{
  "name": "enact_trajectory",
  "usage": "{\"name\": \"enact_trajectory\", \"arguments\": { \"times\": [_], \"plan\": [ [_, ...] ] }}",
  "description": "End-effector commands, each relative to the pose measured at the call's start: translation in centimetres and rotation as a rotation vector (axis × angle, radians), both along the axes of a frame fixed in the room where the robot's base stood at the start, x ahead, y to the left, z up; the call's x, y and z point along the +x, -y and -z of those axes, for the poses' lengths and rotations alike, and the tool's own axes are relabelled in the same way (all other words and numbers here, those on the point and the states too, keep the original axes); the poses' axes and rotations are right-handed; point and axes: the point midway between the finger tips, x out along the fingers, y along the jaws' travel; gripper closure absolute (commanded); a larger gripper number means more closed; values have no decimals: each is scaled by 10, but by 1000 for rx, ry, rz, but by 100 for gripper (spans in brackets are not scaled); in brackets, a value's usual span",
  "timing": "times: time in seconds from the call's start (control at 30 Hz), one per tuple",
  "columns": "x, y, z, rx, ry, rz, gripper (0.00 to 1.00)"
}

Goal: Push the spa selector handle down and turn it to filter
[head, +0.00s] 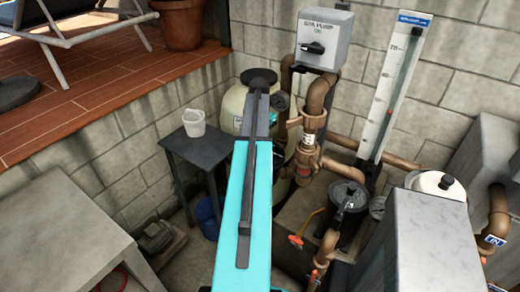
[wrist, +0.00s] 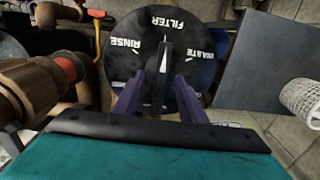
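The spa selector dial (wrist: 135,75) is a round black plate in the wrist view, with white labels RINSE, FILTER and WASTE. Its black selector handle (wrist: 163,72) carries a white pointer line that points up, roughly at FILTER. My gripper (wrist: 161,82) has its two purple fingers on either side of the handle. A gap shows between the handle and each finger, so the gripper looks open around it. Whether the handle is pressed down cannot be told.
Brown pipes (head: 312,125) stand right of the tank; one with a red band (wrist: 68,68) is left of the dial. A dark table (head: 205,150) with a white basket (head: 193,123) stands left. A grey switch box (head: 325,38) is on the wall behind.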

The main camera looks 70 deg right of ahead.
Motion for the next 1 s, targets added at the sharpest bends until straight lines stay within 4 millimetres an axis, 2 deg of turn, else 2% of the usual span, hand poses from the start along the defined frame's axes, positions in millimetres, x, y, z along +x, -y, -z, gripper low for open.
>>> {"name": "enact_trajectory", "arguments": {
  "times": [0.63, 0.77, 1.0],
  "plan": [
    [0, 0, -61, -1, 1, 0, 62],
    [0, 0, -67, 0, 0, 0, 62],
    [0, 0, -67, 0, 0, 0, 62]
  ]
}}
